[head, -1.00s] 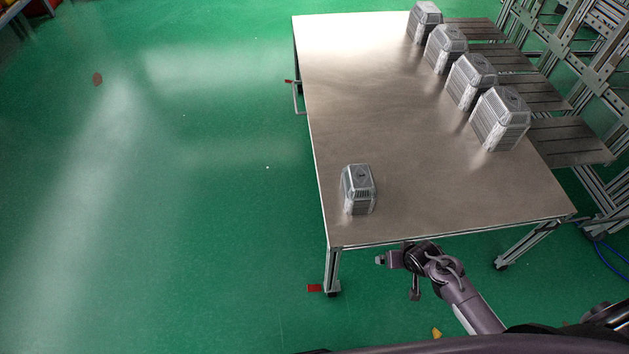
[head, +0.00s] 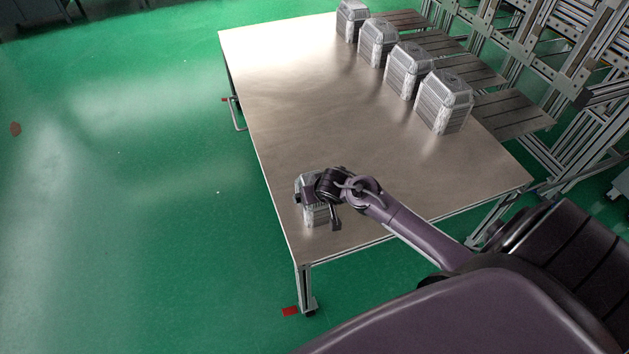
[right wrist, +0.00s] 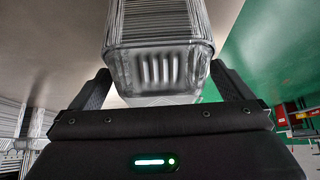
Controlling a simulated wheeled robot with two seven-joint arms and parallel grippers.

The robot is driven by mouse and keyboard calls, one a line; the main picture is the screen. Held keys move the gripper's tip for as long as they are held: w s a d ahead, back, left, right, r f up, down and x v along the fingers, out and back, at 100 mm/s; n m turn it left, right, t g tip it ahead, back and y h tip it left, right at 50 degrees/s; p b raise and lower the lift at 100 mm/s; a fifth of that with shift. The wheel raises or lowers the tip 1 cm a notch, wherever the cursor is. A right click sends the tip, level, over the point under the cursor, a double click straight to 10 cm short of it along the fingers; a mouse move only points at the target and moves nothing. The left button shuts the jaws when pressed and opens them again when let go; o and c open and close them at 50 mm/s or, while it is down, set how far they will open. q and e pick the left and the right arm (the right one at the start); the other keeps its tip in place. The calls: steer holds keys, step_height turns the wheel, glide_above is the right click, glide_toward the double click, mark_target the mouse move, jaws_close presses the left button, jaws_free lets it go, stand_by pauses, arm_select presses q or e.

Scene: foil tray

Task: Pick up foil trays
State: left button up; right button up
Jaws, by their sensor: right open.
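A silver stack of foil trays (head: 316,216) stands on the near left corner of the metal table. My right gripper (head: 308,197) is over this stack and hides part of it. In the right wrist view the ribbed silver stack (right wrist: 157,68) sits between the two open black fingers of my right gripper (right wrist: 163,80), one on each side. I cannot tell whether the fingers touch it. Several more silver stacks (head: 443,102) stand in a row along the table's right edge. My left gripper is not in view.
The metal table (head: 300,110) is bare in its middle. Slatted dark shelves (head: 512,112) and a metal frame (head: 570,130) adjoin its right side. Green floor (head: 120,220) lies open to the left.

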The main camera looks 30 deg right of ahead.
steer(key=shift+x, duration=0.9)
steer(key=shift+c, duration=0.4)
steer(key=c, duration=0.7)
steer(key=shift+c, duration=0.8)
steer(key=shift+r, duration=0.15)
